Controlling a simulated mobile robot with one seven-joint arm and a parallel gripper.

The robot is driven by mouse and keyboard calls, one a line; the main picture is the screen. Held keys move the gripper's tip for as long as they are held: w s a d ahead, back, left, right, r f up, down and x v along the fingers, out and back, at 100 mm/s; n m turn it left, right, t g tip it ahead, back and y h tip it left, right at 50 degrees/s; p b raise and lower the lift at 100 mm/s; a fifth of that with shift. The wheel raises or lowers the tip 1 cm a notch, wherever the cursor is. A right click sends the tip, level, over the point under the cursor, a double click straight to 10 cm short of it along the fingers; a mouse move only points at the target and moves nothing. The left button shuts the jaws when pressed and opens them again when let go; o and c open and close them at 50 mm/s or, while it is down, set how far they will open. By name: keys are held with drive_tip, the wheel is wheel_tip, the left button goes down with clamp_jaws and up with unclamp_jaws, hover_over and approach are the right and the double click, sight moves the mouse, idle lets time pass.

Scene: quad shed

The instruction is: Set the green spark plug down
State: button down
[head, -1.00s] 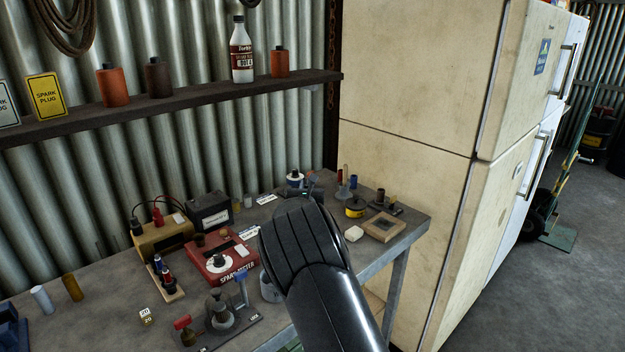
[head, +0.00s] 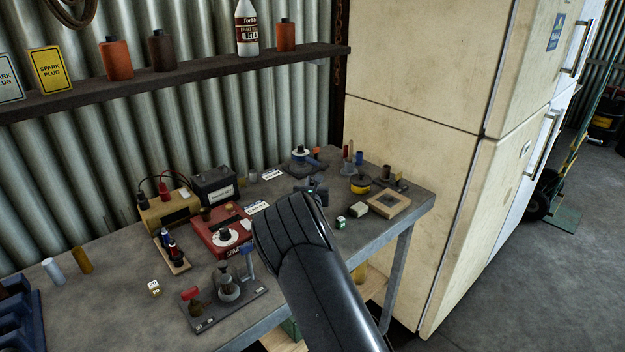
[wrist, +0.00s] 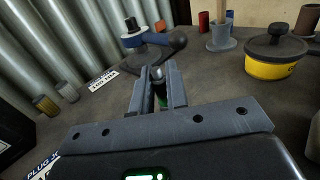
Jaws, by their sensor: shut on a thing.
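The green spark plug (wrist: 162,102) is between the two fingers of my gripper (wrist: 158,92) in the wrist view. Its metal tip points up, and a green part shows lower down between the fingers. My gripper is shut on it, over the grey bench (head: 108,294). The gripper's front hides the plug's lower end, so I cannot tell whether it touches the bench. In the head view my gripper (head: 316,190) is mostly hidden behind my dark arm, and the plug cannot be made out there.
Ahead is a blue-and-grey device (wrist: 150,42) with a black knob. A yellow tin (wrist: 276,60) and a grey pot (wrist: 222,40) stand to the right. A white block (head: 357,209) and a wooden frame (head: 388,204) lie near the bench's right end. A red tester (head: 215,235) is left of my arm.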

drive_tip(key=shift+f, duration=0.6)
idle(0.4)
drive_tip(key=c, duration=1.3)
unclamp_jaws()
drive_tip(key=shift+c, duration=0.2)
drive_tip(key=shift+r, duration=0.1)
